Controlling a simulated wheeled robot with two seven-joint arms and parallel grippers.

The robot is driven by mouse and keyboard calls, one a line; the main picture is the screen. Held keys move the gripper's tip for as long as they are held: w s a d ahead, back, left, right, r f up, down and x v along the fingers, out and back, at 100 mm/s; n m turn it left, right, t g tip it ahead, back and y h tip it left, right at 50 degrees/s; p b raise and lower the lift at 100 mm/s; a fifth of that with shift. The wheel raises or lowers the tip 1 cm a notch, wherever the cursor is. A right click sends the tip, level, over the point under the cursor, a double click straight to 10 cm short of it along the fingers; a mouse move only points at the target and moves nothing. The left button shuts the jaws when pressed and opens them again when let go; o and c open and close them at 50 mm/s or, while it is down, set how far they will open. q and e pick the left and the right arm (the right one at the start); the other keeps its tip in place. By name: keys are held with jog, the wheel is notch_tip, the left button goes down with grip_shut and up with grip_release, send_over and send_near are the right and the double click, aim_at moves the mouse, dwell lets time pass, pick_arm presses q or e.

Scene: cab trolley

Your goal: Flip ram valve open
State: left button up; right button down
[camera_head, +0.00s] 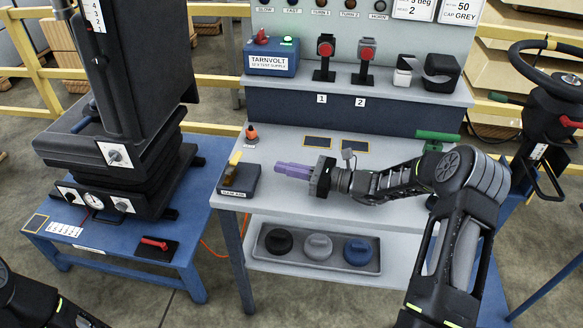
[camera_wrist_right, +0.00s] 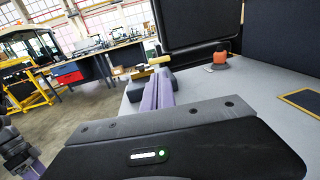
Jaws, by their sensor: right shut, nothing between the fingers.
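The ram valve is a small dark box (camera_head: 240,181) with a label on its front, at the left edge of the grey bench. Its yellow lever (camera_head: 234,161) sticks up from the top and leans. In the right wrist view the yellow lever (camera_wrist_right: 159,61) and dark box (camera_wrist_right: 137,89) show just beyond the fingertips. My right gripper (camera_head: 277,167) has purple fingers, shut and empty, pointing left at the valve from its right side, with a small gap between. In the right wrist view the fingers (camera_wrist_right: 158,90) partly hide the box. My left gripper is out of view.
An orange-topped item (camera_head: 252,133) stands behind the valve. A tray (camera_head: 312,262) with round caps is on the lower shelf. A tall black machine (camera_head: 120,120) stands left. The bench surface around my fingers is clear.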

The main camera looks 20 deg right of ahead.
aim_at(240, 158)
jog(key=p+x, duration=0.1)
jog(key=x, duration=0.9)
jog(key=shift+p, duration=0.35)
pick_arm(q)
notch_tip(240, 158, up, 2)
